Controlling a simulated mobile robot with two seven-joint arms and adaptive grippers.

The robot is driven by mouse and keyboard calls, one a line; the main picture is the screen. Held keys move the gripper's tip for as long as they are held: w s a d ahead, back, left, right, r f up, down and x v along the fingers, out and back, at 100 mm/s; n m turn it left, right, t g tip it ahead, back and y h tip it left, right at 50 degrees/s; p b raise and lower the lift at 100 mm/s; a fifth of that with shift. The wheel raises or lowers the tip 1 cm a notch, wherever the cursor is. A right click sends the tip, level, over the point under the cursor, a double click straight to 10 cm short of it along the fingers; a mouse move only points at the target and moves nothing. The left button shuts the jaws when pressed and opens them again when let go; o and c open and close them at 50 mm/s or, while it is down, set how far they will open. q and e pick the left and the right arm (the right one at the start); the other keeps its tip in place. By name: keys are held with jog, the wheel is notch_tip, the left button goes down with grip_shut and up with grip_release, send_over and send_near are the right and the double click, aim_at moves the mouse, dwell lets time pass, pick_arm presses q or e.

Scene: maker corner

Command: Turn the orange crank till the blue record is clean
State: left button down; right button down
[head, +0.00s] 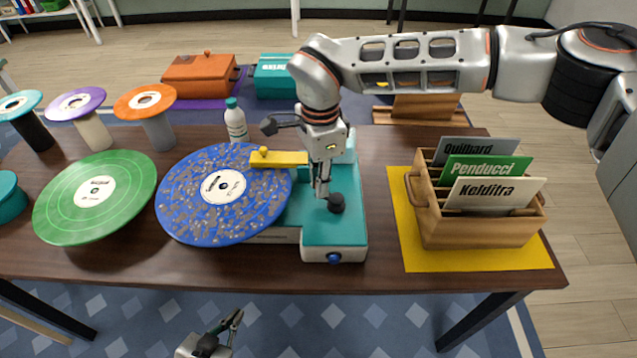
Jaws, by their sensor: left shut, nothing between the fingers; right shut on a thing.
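The blue record (185,205) lies on the left side of a teal and white machine (290,215). Grey-brown specks of dirt cover much of its blue surface around a white label. A yellow arm (285,158) reaches over its upper right part. My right gripper (322,192) points down over the machine, beside a black knob (337,204). It is shut on what seems to be the orange crank, which the gripper hides; I make out no orange there. My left gripper (237,318) is shut and empty, low in front of the table.
A green record (125,205) lies left of the blue one. Several spool-like stands and a white bottle (235,122) stand behind. A wooden crate (480,230) with record sleeves sits on a yellow mat (412,255) at the right. The table's front strip is clear.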

jog(key=m, duration=0.2)
jog(key=w+m, duration=0.1)
jog(key=shift+d+r+p, duration=0.15)
jog(key=shift+d+p, duration=0.1)
jog(key=shift+p, duration=0.05)
jog(key=m, duration=0.1)
jog(key=w+d+m, duration=0.1)
jog(key=m, duration=0.1)
jog(key=shift+m+p, duration=0.3)
jog(key=shift+p, duration=0.1)
jog(key=m, duration=0.1)
jog(key=d+m, duration=0.1)
jog(key=m, duration=0.1)
jog(key=m+p, duration=0.1)
jog(key=shift+w+d+m, duration=0.15)
jog(key=shift+w+m, duration=0.1)
jog(key=shift+m, duration=0.05)
jog(key=m, duration=0.1)
jog(key=d+m, duration=0.1)
jog(key=m, duration=0.2)
jog(key=shift+d+p, duration=0.25)
jog(key=shift+p, duration=0.05)
jog(key=shift+s+d+m, duration=0.1)
jog(key=shift+d+m, duration=0.2)
jog(key=shift+m, duration=0.65)
jog(key=shift+s+d+m, duration=0.1)
jog(key=shift+d+m, duration=0.15)
jog(key=shift+m, duration=0.7)
jog(key=c, duration=2)
grip_release()
